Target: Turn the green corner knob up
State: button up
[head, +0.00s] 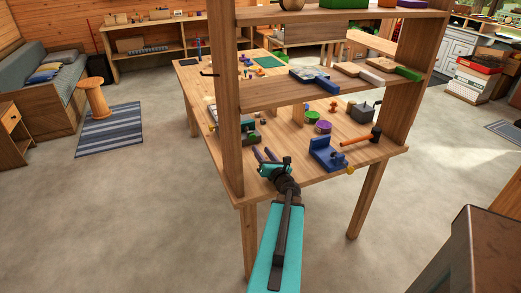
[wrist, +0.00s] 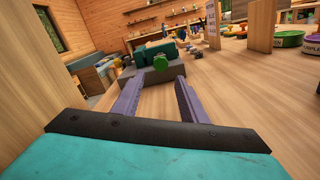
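A green knob (wrist: 160,62) shows in the wrist view on the near side of a dark grey block with a dark teal upper part (wrist: 152,50). In the head view a dark green and grey device (head: 250,134) stands on the table behind the shelf's left post; its knob is too small to make out surely. My gripper (wrist: 160,79) has its two purple fingers apart with nothing between them. They point at the device, with the knob straight ahead, between and just beyond the fingertips. In the head view my gripper (head: 265,154) is low over the table's near left part.
A wooden shelf post (head: 226,95) stands left of my gripper. A blue device (head: 328,154) with a yellow knob (head: 350,170) and an orange-handled hammer (head: 362,138) lie to the right. Bare tabletop (wrist: 235,100) shows right of my fingers.

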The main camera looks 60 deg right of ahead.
aim_at(253, 138)
jog(key=shift+p+x, duration=2.55)
jog(key=shift+x, duration=1.95)
jog(key=shift+s, duration=0.1)
jog(key=c, duration=0.6)
jog(key=o, duration=0.6)
jog(key=c, duration=0.9)
jog(key=n, duration=0.4)
jog(key=shift+s+n, duration=0.1)
jog(key=shift+n, duration=0.3)
jog(key=n, duration=0.4)
jog(key=o, duration=0.9)
